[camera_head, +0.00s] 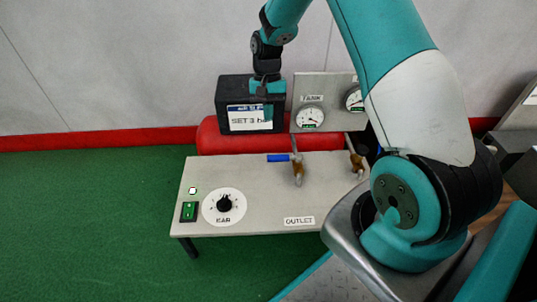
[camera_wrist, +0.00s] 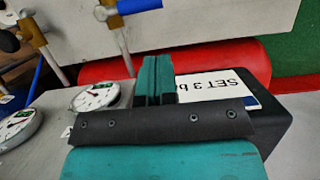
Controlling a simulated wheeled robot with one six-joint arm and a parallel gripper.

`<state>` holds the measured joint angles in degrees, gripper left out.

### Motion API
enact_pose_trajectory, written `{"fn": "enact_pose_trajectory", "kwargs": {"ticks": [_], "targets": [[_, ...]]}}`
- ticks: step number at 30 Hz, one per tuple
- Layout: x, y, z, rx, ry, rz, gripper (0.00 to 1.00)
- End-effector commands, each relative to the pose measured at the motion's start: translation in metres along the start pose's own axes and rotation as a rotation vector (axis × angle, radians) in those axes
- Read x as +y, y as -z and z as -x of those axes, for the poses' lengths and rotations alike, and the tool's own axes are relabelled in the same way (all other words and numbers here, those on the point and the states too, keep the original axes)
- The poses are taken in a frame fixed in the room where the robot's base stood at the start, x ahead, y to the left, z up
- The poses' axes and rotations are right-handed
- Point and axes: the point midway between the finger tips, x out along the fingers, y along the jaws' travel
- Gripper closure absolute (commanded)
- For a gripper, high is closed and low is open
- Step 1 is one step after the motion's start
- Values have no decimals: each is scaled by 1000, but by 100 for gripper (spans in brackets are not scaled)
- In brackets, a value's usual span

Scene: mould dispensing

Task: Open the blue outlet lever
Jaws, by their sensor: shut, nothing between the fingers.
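The blue outlet lever (camera_head: 278,157) sticks out to the left from a brass valve (camera_head: 297,170) on the panel, above the OUTLET label (camera_head: 299,221). It lies crosswise to the valve's pipe. In the wrist view the lever (camera_wrist: 138,6) shows at the top edge, partly cut off, beside its brass valve (camera_wrist: 108,8). My gripper (camera_head: 268,114) is in front of the black box, above and behind the lever, apart from it. In the wrist view its teal fingers (camera_wrist: 154,62) are pressed together with nothing between them.
The black box (camera_head: 224,98) reads SET 3 bar. Two gauges (camera_head: 310,117) stand on a grey plate beside it, above a red tank (camera_head: 210,138). A second brass valve (camera_head: 357,163) is at right. A dial (camera_head: 224,203) and green switch (camera_head: 189,211) are at left.

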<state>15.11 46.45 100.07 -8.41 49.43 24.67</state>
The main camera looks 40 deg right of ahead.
Motion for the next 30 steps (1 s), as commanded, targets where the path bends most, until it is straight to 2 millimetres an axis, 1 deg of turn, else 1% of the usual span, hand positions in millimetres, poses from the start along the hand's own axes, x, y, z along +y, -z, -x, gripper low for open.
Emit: {"fn": "enact_pose_trajectory", "kwargs": {"ticks": [8, 11, 14, 21, 24, 27, 30], "targets": [[0, 0, 1, 0, 0, 0, 100], [0, 0, -4, -1, 0, 1, 100], [0, 0, -17, -1, 0, 1, 100], [0, 1, -64, -2, -1, 2, 100], [0, 0, -79, -1, -1, 2, 100], [0, 0, -91, 0, 0, 2, 100], [0, 0, -97, 0, 0, 2, 100]]}}
